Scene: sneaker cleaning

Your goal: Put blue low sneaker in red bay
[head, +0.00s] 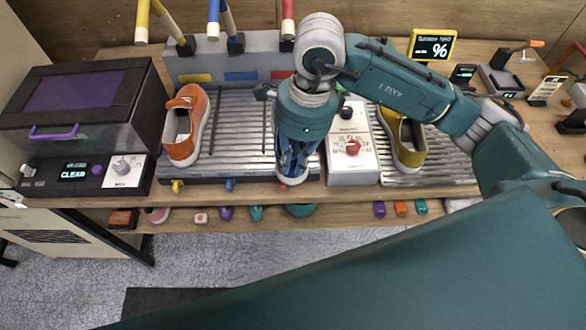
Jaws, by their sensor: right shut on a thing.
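The blue low sneaker (291,170) shows in the head view below my right gripper (294,148), its pale toe toward the front edge of the ribbed rack. My right gripper points down and is shut on the sneaker, hiding much of it. The sneaker is over the right bay of the rack, below the red label (281,74) on the back wall. I cannot tell whether its sole touches the ribs. My left gripper is not in view.
An orange sneaker (184,128) stands in the left bay, under a yellow label (195,78). The middle bay (239,130), under a blue label, is empty. A white device with a red knob (352,147) and a yellow shoe (405,140) are close on the right.

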